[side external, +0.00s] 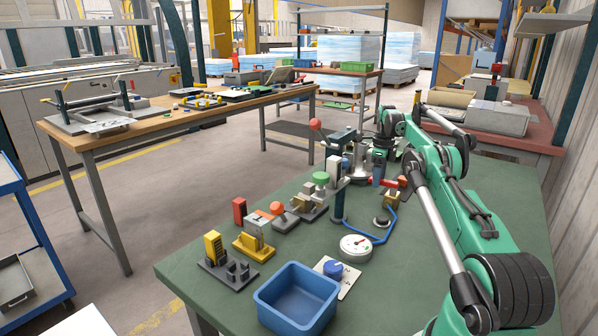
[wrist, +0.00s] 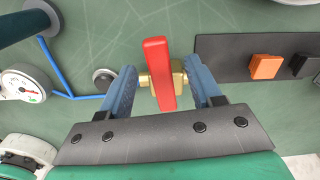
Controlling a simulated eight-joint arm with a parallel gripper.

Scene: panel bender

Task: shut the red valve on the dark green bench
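The red valve handle (wrist: 159,72) stands across a brass body (wrist: 178,74) in the wrist view. In the side external view the red handle (side external: 388,183) is near the middle of the dark green bench (side external: 400,285). My gripper (wrist: 161,70) is open, with one blue finger to the left of the handle and one to the right. Gaps show between handle and fingers. The fingertips lie close to the ends of the brass body; I cannot tell whether they touch it. In the side view, my arm partly hides the gripper.
A blue pipe (wrist: 62,75) runs left of the valve, with a white gauge (wrist: 22,84) beyond. A dark panel with an orange button (wrist: 266,66) lies to the right. A blue bin (side external: 297,298) and several fixtures stand elsewhere on the bench.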

